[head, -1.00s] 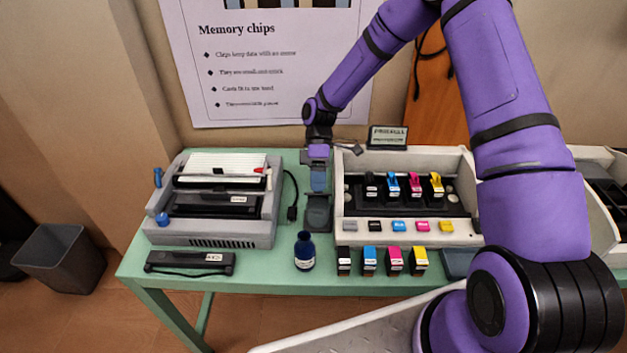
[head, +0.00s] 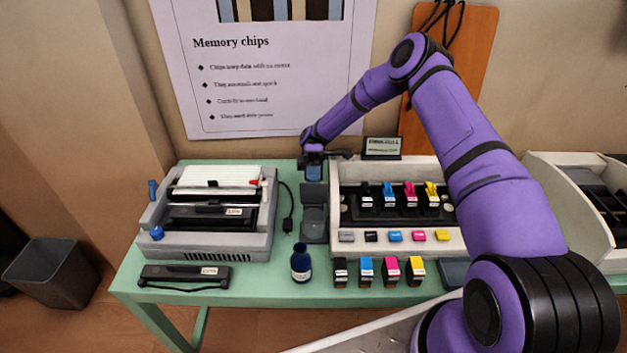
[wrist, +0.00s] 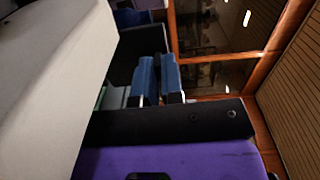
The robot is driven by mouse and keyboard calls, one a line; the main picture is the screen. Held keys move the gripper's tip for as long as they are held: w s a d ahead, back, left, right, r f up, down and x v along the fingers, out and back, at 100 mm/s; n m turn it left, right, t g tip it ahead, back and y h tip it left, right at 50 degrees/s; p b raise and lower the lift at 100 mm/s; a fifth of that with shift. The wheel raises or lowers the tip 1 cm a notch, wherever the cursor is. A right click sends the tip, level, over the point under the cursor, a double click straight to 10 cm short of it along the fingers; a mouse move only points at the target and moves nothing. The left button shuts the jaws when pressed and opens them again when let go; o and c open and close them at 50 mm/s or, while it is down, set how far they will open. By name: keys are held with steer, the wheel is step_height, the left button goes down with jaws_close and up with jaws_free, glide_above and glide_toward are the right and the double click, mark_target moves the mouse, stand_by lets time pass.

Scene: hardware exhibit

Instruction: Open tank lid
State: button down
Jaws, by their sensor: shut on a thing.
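The ink tank (head: 314,228) is a dark grey box on the green table, against the left side of the cartridge printer. Its lid (head: 314,196) stands raised at the tank's back edge, and the tank top in front of it shows uncovered. My gripper (head: 314,172) is at the lid's upper edge and shut on it. In the wrist view my gripper's blue fingers (wrist: 157,78) are close together beside a dark panel, probably the lid; the exact grip is hard to see there.
The cartridge printer (head: 396,239) stands just right of the tank. A grey machine (head: 228,243) stands to the left, with a black cable between. A blue bottle (head: 301,266) and several cartridges (head: 366,272) line the front. The wall is close behind.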

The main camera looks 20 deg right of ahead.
steer(key=shift+w+d+f+g, duration=0.1)
steer(key=shift+w+f+g, duration=0.1)
steer(key=shift+g, duration=0.1)
stand_by(0.4)
steer(key=c, duration=1.2)
jaws_free()
steer(key=shift+c, duration=0.2)
steer(key=shift+r, duration=0.1)
